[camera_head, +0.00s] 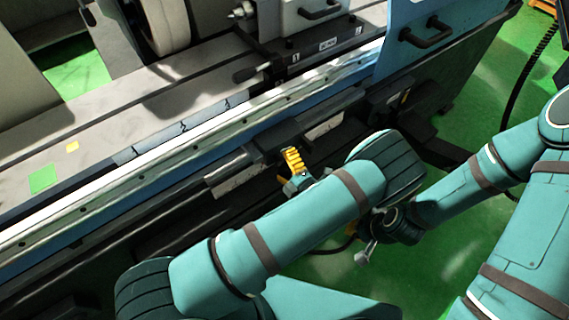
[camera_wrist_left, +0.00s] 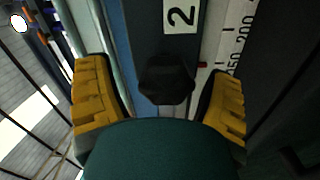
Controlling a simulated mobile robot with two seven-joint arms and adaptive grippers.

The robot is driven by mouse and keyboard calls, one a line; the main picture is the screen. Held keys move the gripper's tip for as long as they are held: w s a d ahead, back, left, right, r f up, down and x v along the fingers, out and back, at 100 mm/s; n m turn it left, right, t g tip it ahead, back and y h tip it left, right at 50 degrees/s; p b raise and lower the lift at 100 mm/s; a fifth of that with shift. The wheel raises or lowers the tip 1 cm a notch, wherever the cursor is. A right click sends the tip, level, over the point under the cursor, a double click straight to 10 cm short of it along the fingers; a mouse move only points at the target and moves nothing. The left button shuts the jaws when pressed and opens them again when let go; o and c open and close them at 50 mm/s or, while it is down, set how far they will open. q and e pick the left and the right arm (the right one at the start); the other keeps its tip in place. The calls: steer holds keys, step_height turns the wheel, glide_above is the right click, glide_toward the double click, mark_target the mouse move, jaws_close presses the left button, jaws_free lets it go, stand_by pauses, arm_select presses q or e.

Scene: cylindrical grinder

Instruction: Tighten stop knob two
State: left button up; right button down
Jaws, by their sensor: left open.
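Stop knob two is a dark faceted knob (camera_wrist_left: 168,84) in the left wrist view, just below a white label marked "2" (camera_wrist_left: 181,15). My left gripper (camera_wrist_left: 157,70) is open, with one yellow finger on each side of the knob and visible gaps between. In the head view my left gripper (camera_head: 293,159) is at the machine's front rail, beside a dark block (camera_head: 275,134). I cannot make out the knob in the head view. My right gripper (camera_head: 368,254) hangs low, away from the rail, partly hidden behind my left arm; its jaws are unclear.
A scale (camera_wrist_left: 233,45) with printed numbers runs beside the knob in the left wrist view. The grinder's long bed (camera_head: 190,120) spans the head view. A blue panel with a black handle (camera_head: 426,32) stands at upper right.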

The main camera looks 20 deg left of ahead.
mark_target(285, 161)
arm_select(q)
step_height(285, 161, up, 9)
steer(key=shift+r, duration=0.3)
steer(key=shift+a, duration=0.2)
steer(key=shift+s+d+f, duration=0.1)
steer(key=shift+d+f, duration=0.05)
steer(key=shift+d, duration=0.1)
